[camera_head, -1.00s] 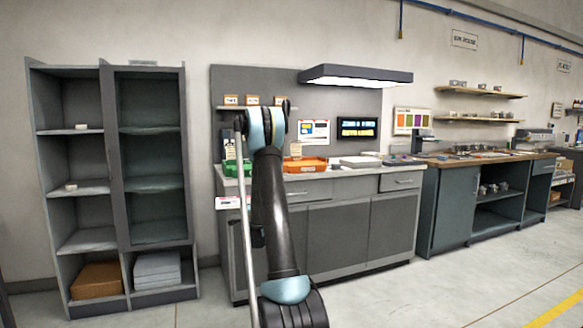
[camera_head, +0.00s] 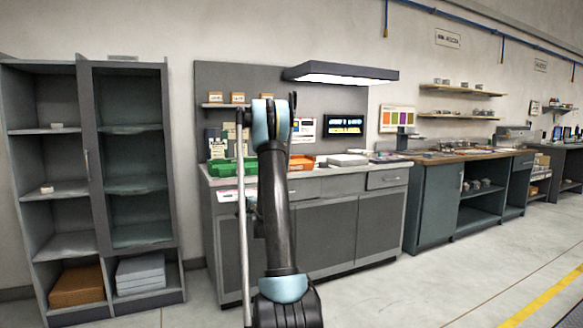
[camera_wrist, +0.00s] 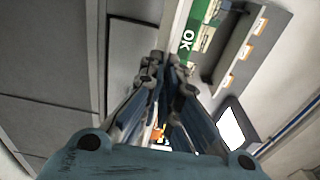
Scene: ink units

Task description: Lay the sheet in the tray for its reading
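A white sheet with red marks (camera_head: 236,195) shows in the head view at the left of my arm, in front of the counter's front edge. It keeps with my arm, and the arm partly covers it. My gripper (camera_wrist: 164,60) has its fingertips close together in the wrist view; its hold on the sheet is not clearly visible there. A green tray (camera_head: 220,170) stands on the counter's left end; green with "OK" lettering (camera_wrist: 190,36) shows beyond the fingertips in the wrist view. An orange tray (camera_head: 301,165) stands right of it, partly behind my arm.
The grey counter (camera_head: 330,181) has a lamp hood (camera_head: 340,74) above and a lit display (camera_head: 344,125) behind. White stacked sheets or a flat box (camera_head: 347,160) lie right of the orange tray. A tall grey cabinet (camera_head: 130,250) stands left. Open floor lies at the right.

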